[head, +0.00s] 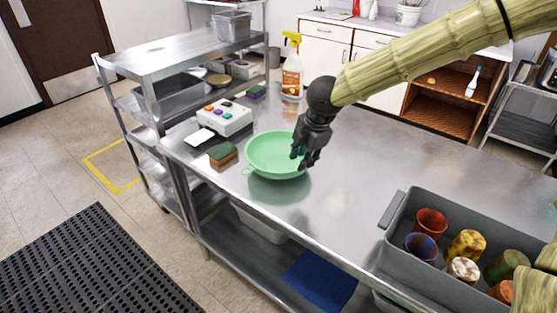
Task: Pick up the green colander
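The green colander (268,157) sits upright on the steel table (350,200), left of the middle of the head view. It is a shallow round bowl with a small loop handle at its left side. My gripper (300,155) reaches down from the upper right and is at the colander's right rim. Its dark fingers overlap the rim in this view. I cannot tell whether they touch or grip it, as the fingertips are small and dark.
A green-brown sponge (223,154), a white card (199,137) and a white button box (224,117) lie left of the colander. A spray bottle (292,72) stands behind. A grey bin (395,225) with several cups stands at the right. The table between is clear.

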